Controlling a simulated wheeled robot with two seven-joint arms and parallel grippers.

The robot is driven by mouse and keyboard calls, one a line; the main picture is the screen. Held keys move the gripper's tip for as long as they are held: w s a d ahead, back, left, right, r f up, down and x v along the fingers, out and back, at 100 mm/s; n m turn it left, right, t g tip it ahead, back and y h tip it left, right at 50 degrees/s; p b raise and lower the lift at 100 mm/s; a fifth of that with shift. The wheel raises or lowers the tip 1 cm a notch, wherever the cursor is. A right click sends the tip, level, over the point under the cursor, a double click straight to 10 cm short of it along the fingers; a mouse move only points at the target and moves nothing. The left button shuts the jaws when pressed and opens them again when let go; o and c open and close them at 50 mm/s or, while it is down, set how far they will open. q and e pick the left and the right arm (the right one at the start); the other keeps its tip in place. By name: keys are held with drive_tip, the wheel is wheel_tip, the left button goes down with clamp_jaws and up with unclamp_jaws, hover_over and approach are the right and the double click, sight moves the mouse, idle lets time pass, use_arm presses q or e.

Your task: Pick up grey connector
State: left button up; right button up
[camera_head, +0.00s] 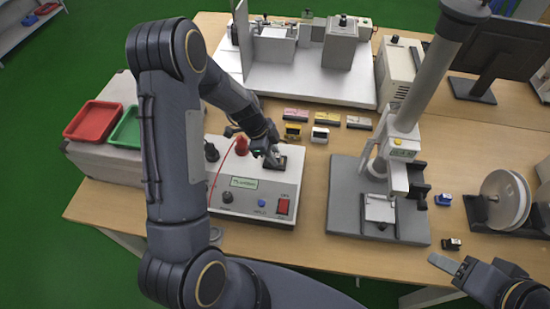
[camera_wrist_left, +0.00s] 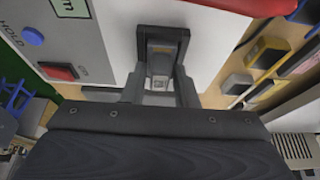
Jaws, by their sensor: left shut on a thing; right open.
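My left gripper (camera_head: 272,160) reaches down onto the dark socket (camera_head: 293,163) on top of the white tester box (camera_head: 255,187). In the left wrist view its fingers (camera_wrist_left: 160,88) close on a small grey piece, the grey connector (camera_wrist_left: 161,62), which sits at the dark socket frame (camera_wrist_left: 165,33). I cannot tell whether the connector is seated in the socket or just clear of it. In the head view the gripper mostly hides it. My right gripper (camera_head: 452,264) is open and empty, near the table's front edge at the right.
Red (camera_head: 93,120) and green trays stand left.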

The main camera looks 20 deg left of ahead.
use_arm(q)
drive_tip(key=shift+r, duration=0.1)
drive_tip(key=shift+r+b, duration=0.4)
drive_tip(key=shift+r, duration=0.2)
drive_tip(key=s+r+b, duration=0.3)
drive_tip(key=s+r, duration=0.8)
drive_tip(key=s, duration=0.3)
drive_tip(key=shift+a+r, duration=0.35)
drive_tip(key=shift+a, duration=0.05)
